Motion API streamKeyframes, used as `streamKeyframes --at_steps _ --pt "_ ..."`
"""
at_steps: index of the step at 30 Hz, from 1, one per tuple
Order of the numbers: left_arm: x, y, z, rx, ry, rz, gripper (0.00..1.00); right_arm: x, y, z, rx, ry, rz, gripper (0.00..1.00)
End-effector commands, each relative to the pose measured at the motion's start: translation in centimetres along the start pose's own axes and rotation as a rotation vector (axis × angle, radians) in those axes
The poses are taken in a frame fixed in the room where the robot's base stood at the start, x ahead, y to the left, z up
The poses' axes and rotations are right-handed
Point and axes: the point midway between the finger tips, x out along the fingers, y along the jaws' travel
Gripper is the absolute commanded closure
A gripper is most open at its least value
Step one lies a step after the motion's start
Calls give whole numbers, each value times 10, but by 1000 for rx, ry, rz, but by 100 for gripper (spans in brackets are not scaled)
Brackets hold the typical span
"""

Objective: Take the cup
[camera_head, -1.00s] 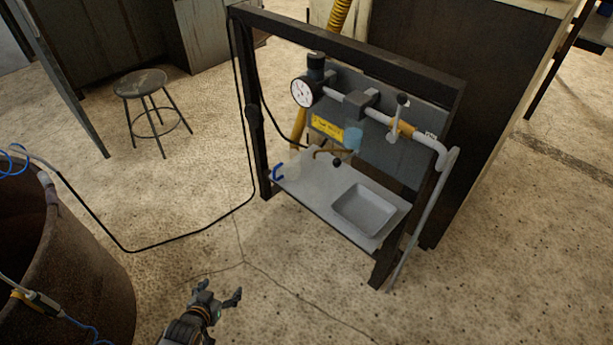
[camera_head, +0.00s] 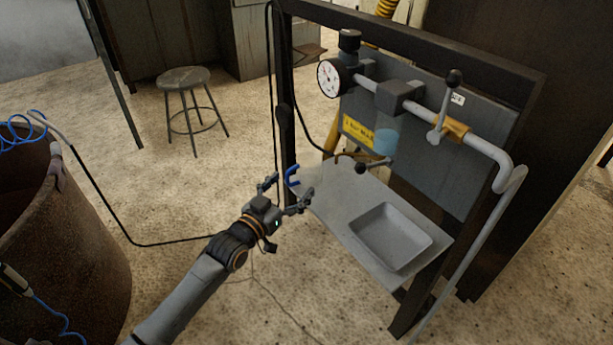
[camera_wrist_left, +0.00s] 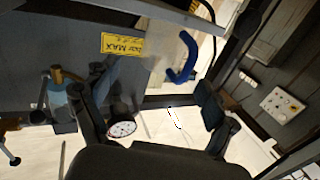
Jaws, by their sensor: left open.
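The cup has a blue handle (camera_head: 292,177) and stands at the left end of the rack's grey shelf; its pale, see-through body is hard to make out in the head view. In the left wrist view the blue handle (camera_wrist_left: 184,57) and the faint cup body (camera_wrist_left: 156,58) show ahead of the fingers, right of centre. My left gripper (camera_head: 286,191) is open, in front of the cup, with the handle showing just beyond its fingertips. It also shows in the left wrist view (camera_wrist_left: 155,100), with nothing between its fingers. My right gripper is not in view.
A grey sink basin (camera_head: 391,237) is set in the shelf, right of the cup. A dark rack post (camera_head: 287,130) stands beside the cup. A stool (camera_head: 184,80) is behind left.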

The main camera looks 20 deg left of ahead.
Motion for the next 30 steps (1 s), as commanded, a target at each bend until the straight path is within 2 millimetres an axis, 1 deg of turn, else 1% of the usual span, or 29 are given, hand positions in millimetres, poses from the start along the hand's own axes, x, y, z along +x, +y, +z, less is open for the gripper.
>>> streamKeyframes --at_steps 1,3,10,14,18,21,24,29,30 --pt "9 0 1 -1 3 -1 14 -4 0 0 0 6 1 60" --pt "18 0 1 -1 2 0 14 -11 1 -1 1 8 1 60" --pt "32 -1 1 0 0 0 14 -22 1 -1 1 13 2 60" --pt "47 -3 0 2 2 0 14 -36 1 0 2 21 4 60" --pt "67 -5 -1 0 0 -1 14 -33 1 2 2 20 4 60" --pt "76 -5 -1 0 0 -1 14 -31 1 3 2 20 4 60" --pt "79 -5 -2 0 -1 0 14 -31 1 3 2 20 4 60" --pt "79 -5 -2 0 -1 -1 14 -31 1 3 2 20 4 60" --pt "79 -5 -2 0 -1 -1 16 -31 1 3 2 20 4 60"
